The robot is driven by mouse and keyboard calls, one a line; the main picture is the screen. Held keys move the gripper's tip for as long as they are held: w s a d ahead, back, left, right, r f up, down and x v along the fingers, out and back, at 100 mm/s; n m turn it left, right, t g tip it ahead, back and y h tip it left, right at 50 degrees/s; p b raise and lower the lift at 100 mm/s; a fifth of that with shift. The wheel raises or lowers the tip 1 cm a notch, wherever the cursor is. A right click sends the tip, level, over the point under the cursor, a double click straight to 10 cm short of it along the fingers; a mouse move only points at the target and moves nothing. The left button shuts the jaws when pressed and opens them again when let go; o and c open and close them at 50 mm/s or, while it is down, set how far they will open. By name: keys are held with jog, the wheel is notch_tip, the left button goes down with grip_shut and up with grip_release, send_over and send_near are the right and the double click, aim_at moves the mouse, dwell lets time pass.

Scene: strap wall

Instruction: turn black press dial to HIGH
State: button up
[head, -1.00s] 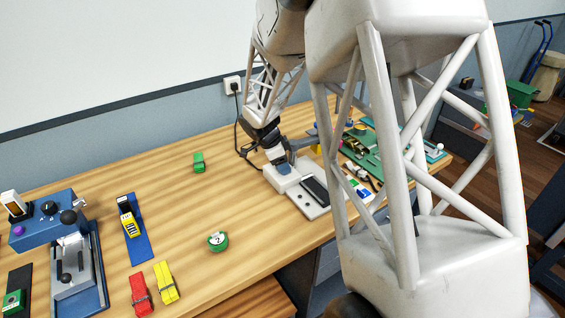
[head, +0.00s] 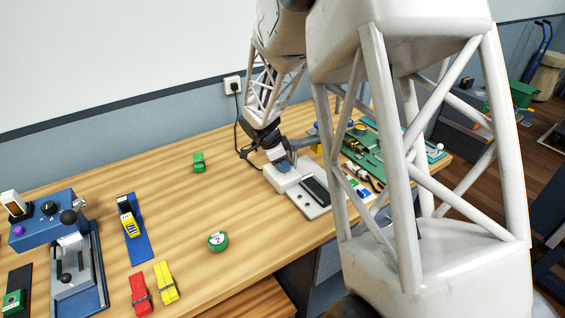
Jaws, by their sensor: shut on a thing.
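A white press (head: 292,178) with a long black pad (head: 315,190) stands near the middle of the table, toward its right part. My gripper (head: 284,160) is down at the back end of this press, pointing downward. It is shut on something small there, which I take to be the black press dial. The dial itself is hidden by the gripper, so its setting and markings cannot be read.
A green board (head: 385,160) with parts lies right of the press, partly behind my arm. A black cord runs from the wall socket (head: 232,86) behind the gripper. A green block (head: 199,162) and green tape roll (head: 217,242) lie left, with clear wood between.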

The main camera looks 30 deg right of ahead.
jog(key=n+t, duration=0.2)
jog(key=n, duration=0.3)
jog(key=shift+s+n, duration=0.15)
jog(key=shift+n, duration=0.25)
jog(key=n+t, duration=0.2)
jog(key=n, duration=0.3)
jog(key=shift+s, duration=0.1)
jog(key=shift+d+n+t+y, duration=0.1)
jog(key=shift+n+t+y, duration=0.35)
jog(key=shift+n, duration=0.95)
jog(key=shift+d+n+t+y, duration=0.1)
jog(key=shift+n+t+y, duration=0.35)
jog(key=shift+n, duration=0.95)
jog(key=shift+s+n+y, duration=0.1)
jog(key=shift+n+y, duration=0.9)
jog(key=shift+n, duration=1.7)
jog(key=o, duration=0.9)
